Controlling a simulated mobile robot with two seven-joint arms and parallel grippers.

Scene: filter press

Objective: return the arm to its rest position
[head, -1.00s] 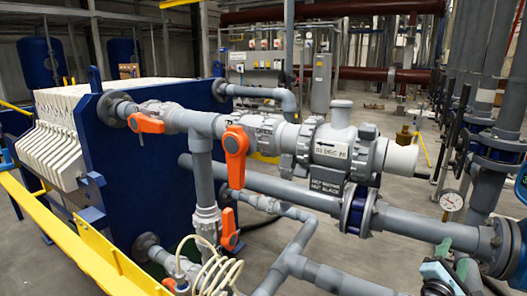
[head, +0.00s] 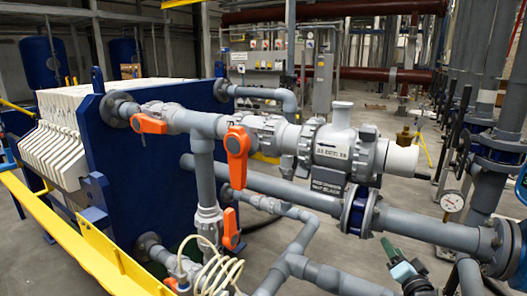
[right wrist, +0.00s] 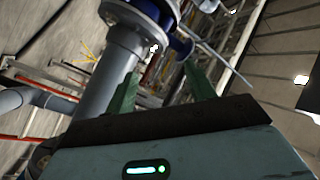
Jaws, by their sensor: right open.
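My right gripper (head: 389,249) shows at the bottom right of the head view, with a green finger and a teal and dark body. It is in front of the grey horizontal pipe, below the blue flange. In the right wrist view its two green fingers (right wrist: 160,72) stand apart with nothing held between them. A grey pipe with a blue flange shows beyond them; I cannot tell the distance. My left gripper is not in view.
A grey pipe (head: 430,229) with a blue flange (head: 358,211) runs close by the right gripper. A pressure gauge (head: 452,202) and upright pipes stand at the right. Orange-handled valves (head: 238,155), a coiled hose (head: 218,273) and the blue filter press (head: 135,165) lie further left.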

